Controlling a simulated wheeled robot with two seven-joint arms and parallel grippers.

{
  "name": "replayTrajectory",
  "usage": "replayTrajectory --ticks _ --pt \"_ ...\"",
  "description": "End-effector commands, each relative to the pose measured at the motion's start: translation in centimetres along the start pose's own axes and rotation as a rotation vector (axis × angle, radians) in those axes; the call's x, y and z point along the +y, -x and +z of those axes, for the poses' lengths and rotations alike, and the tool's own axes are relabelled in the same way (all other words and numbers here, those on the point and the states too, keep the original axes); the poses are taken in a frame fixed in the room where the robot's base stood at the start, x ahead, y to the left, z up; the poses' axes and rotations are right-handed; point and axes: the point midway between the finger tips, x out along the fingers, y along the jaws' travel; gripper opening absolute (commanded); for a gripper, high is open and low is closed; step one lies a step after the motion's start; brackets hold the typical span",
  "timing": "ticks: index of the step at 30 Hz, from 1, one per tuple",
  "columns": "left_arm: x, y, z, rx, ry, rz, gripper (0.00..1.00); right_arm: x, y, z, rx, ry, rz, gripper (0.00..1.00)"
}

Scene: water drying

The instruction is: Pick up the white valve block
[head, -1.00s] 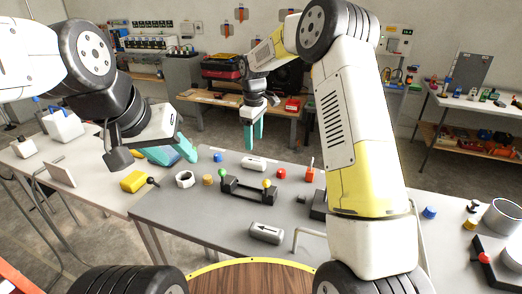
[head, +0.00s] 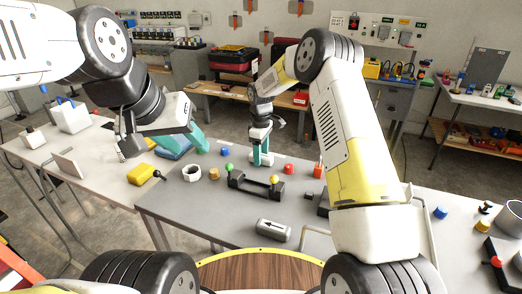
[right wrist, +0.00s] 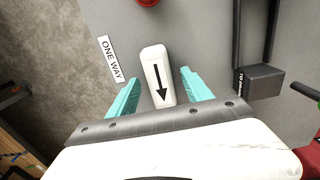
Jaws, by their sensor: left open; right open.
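The white valve block (right wrist: 153,65), marked with a black arrow, lies on the grey table. In the right wrist view it sits between the two teal fingers of my open right gripper (right wrist: 160,93), with a gap on each side. In the head view my right gripper (head: 262,160) is down at the block, which it mostly hides. My left gripper (head: 188,143) is open and empty, above the left side near a blue item.
A dark fixture with green and yellow knobs (head: 256,188) stands in front of the block. A grey arrow block (head: 273,230) lies nearer me. A red cap (head: 288,168) is to the right. A "ONE WAY" label (right wrist: 110,59) lies left of the block.

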Motion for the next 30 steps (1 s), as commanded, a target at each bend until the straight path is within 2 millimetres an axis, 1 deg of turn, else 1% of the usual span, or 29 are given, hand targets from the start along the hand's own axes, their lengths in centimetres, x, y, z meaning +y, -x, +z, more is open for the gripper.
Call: replayTrajectory --ticks 4,5,6,8,12,13,14,23,26,30 --pt "0.0 0.0 0.0 0.000 0.000 0.000 0.45 0.0 0.0 0.0 0.000 -0.001 0.001 0.58" --pt "0.0 0.0 0.0 0.000 0.000 0.000 0.45 0.0 0.0 0.0 0.000 -0.001 0.001 0.56" --pt "0.0 0.0 0.0 0.000 0.000 0.000 0.45 0.0 0.0 0.0 0.000 -0.001 0.001 0.48" --pt "0.0 0.0 0.0 0.000 0.000 0.000 0.45 0.0 0.0 0.0 0.000 -0.001 0.001 0.37" --pt "0.0 0.0 0.0 0.000 0.000 0.000 0.45 0.0 0.1 0.0 0.001 -0.001 0.001 0.09" --pt "0.0 0.0 0.0 0.000 0.000 0.000 0.45 0.0 0.1 0.0 0.001 -0.001 0.001 0.03" --pt "0.0 0.0 0.0 0.000 0.000 0.000 0.45 0.0 0.1 0.0 0.001 -0.001 0.001 0.00" --pt "0.0 0.0 0.0 0.000 0.000 0.000 0.45 0.1 0.4 0.0 0.002 -0.001 0.002 0.00" --pt "0.0 0.0 0.0 0.000 0.000 0.000 0.45 0.1 1.5 -0.1 0.003 -0.001 0.003 0.00" --pt "0.0 0.0 0.0 0.000 0.000 0.000 0.45 0.1 4.3 -0.1 0.003 -0.001 0.004 0.00"
